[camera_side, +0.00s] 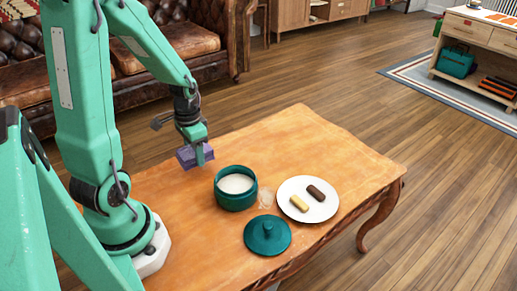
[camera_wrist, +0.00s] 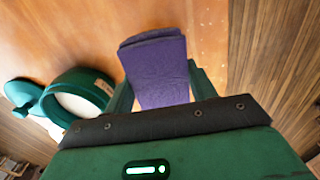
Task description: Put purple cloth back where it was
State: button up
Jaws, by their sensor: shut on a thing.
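The purple cloth (camera_side: 188,156) is a folded block. My gripper (camera_side: 197,150) is shut on it and holds it over the table's far left part, left of and behind the green pot. In the wrist view the cloth (camera_wrist: 156,70) stands out between the two green fingers (camera_wrist: 160,92). The side view does not clearly show how far it is above the wooden table (camera_side: 285,140). The cloth's far side and part of its lower end are hidden.
A green pot (camera_side: 236,203) with white contents stands open near the table's middle. Its green lid (camera_side: 267,236) lies in front. A white plate (camera_side: 322,211) holds a dark bar and a pale bar. A pale spill or smudge (camera_side: 266,198) lies between pot and plate. The back right is clear.

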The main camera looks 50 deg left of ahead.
jog(key=shift+f, duration=2)
jog(key=shift+f, duration=0.15)
jog(key=o, duration=1)
jog(key=shift+r, duration=6.2)
